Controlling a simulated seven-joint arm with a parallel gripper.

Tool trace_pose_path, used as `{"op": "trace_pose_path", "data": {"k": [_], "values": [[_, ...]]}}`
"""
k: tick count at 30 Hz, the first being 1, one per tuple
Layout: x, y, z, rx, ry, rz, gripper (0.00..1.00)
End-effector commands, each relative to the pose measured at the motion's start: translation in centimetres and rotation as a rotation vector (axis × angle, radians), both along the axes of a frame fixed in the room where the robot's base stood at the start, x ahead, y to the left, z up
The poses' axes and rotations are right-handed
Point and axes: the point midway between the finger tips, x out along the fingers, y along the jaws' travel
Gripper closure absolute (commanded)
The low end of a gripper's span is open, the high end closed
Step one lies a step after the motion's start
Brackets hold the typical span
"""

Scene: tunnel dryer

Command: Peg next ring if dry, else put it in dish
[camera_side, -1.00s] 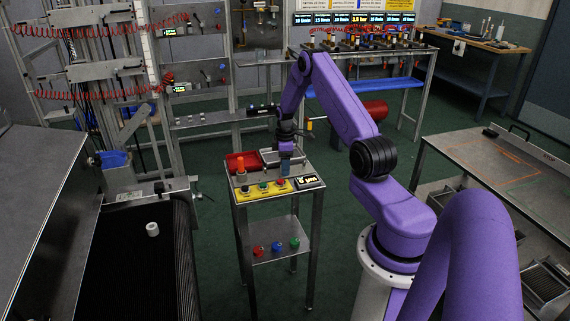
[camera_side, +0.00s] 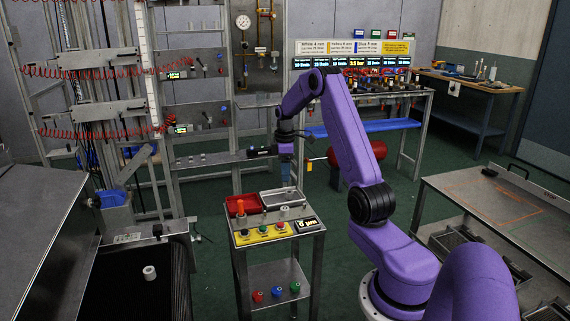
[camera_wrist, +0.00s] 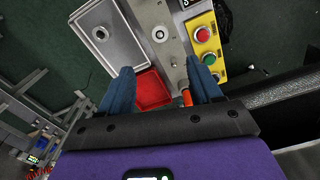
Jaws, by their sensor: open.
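My gripper (camera_side: 287,183) is open and empty, pointing down above the small stand. Its two blue fingers (camera_wrist: 160,85) show apart in the wrist view. Another whitish ring (camera_side: 149,272) lies on the black belt at lower left. A shallow red dish (camera_side: 230,205) and a grey metal tray (camera_side: 302,198) are at the stand's back; a small round shape shows in the tray. An orange upright piece (camera_side: 240,209) stands by the red dish.
A yellow panel (camera_side: 250,236) with several buttons and a small display (camera_side: 307,224) line the stand's front. A rack with red coiled hoses (camera_side: 90,72) stands at left. A grey table (camera_side: 500,205) is at right.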

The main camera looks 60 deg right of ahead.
Motion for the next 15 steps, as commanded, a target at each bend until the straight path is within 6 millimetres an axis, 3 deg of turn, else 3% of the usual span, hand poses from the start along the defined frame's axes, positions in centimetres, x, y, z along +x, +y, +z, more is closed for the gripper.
{"op": "trace_pose_path", "data": {"k": [6, 15], "values": [[0.0, 0.0, 2.1, 0.0, -0.001, 0.0, 0.36], [0.0, 0.0, 2.4, 0.0, 0.0, 0.0, 0.36]]}}
